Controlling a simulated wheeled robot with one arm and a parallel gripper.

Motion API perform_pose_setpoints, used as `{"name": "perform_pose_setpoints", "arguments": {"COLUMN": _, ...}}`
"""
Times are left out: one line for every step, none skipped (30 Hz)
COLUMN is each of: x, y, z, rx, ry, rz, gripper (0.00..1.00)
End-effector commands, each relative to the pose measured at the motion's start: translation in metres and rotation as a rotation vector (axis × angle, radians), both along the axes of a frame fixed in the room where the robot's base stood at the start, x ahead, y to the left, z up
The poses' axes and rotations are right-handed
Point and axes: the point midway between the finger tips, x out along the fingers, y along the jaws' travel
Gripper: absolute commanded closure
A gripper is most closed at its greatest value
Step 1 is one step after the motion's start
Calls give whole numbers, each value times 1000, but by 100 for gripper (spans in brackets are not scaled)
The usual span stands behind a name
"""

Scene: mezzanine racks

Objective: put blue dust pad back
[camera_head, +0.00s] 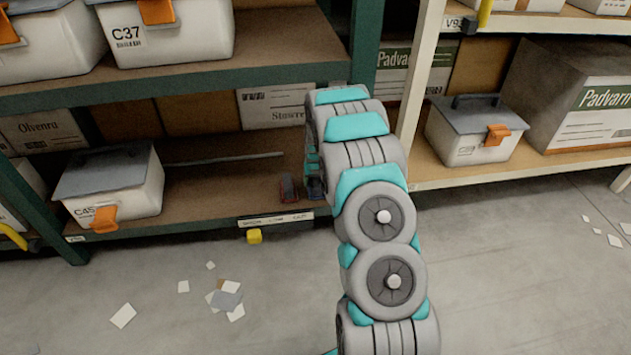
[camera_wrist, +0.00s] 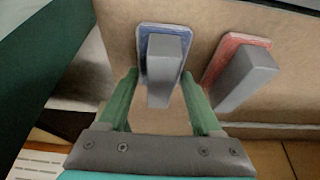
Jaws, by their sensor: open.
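The blue dust pad (camera_wrist: 144,45) has a grey block handle (camera_wrist: 163,70) and sits on the tan shelf board (camera_wrist: 205,20). In the head view the blue pad (camera_head: 315,188) is partly hidden by my arm on the lower green-framed shelf. My gripper (camera_wrist: 159,75) is open, with its green fingers on either side of the pad's grey handle. Gaps show beside the handle; contact cannot be told. In the head view my arm hides most of the gripper.
A red pad with a grey handle (camera_wrist: 240,78) lies close beside the blue one, to its right in the wrist view. A green rack post (camera_head: 350,60) stands near my arm. Bin C45 (camera_head: 120,190) is at left. A yellow block (camera_head: 254,237) and paper scraps (camera_head: 225,300) lie on the floor.

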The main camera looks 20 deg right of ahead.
Motion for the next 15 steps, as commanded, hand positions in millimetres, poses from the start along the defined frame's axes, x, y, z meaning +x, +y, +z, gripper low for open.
{"name": "perform_pose_setpoints", "arguments": {"x": 0, "y": 0, "z": 0, "rx": 0, "ry": 0, "rz": 0, "gripper": 33}}
{"name": "perform_pose_setpoints", "arguments": {"x": 0, "y": 0, "z": 0, "rx": 0, "ry": 0, "rz": 0, "gripper": 33}}
{"name": "perform_pose_setpoints", "arguments": {"x": 0, "y": 0, "z": 1, "rx": 0, "ry": 0, "rz": 0, "gripper": 33}}
{"name": "perform_pose_setpoints", "arguments": {"x": 0, "y": 0, "z": 2, "rx": 0, "ry": 0, "rz": 0, "gripper": 33}}
{"name": "perform_pose_setpoints", "arguments": {"x": 0, "y": 0, "z": 3, "rx": 0, "ry": 0, "rz": 0, "gripper": 33}}
{"name": "perform_pose_setpoints", "arguments": {"x": -1, "y": 0, "z": 5, "rx": 0, "ry": 0, "rz": 0, "gripper": 33}}
{"name": "perform_pose_setpoints", "arguments": {"x": -1, "y": 0, "z": 6, "rx": 0, "ry": 0, "rz": 0, "gripper": 33}}
{"name": "perform_pose_setpoints", "arguments": {"x": -2, "y": 1, "z": 8, "rx": 0, "ry": 0, "rz": 0, "gripper": 33}}
{"name": "perform_pose_setpoints", "arguments": {"x": -3, "y": 1, "z": 11, "rx": 0, "ry": 0, "rz": 0, "gripper": 33}}
{"name": "perform_pose_setpoints", "arguments": {"x": -4, "y": 1, "z": 14, "rx": 0, "ry": 0, "rz": 0, "gripper": 33}}
{"name": "perform_pose_setpoints", "arguments": {"x": -5, "y": 1, "z": 17, "rx": 0, "ry": 0, "rz": 0, "gripper": 33}}
{"name": "perform_pose_setpoints", "arguments": {"x": -7, "y": 2, "z": 22, "rx": 0, "ry": -1, "rz": 0, "gripper": 33}}
{"name": "perform_pose_setpoints", "arguments": {"x": -8, "y": 2, "z": 26, "rx": -1, "ry": -2, "rz": 0, "gripper": 33}}
{"name": "perform_pose_setpoints", "arguments": {"x": -9, "y": 3, "z": 30, "rx": -1, "ry": -3, "rz": 0, "gripper": 33}}
{"name": "perform_pose_setpoints", "arguments": {"x": -11, "y": 3, "z": 37, "rx": -1, "ry": -4, "rz": 0, "gripper": 33}}
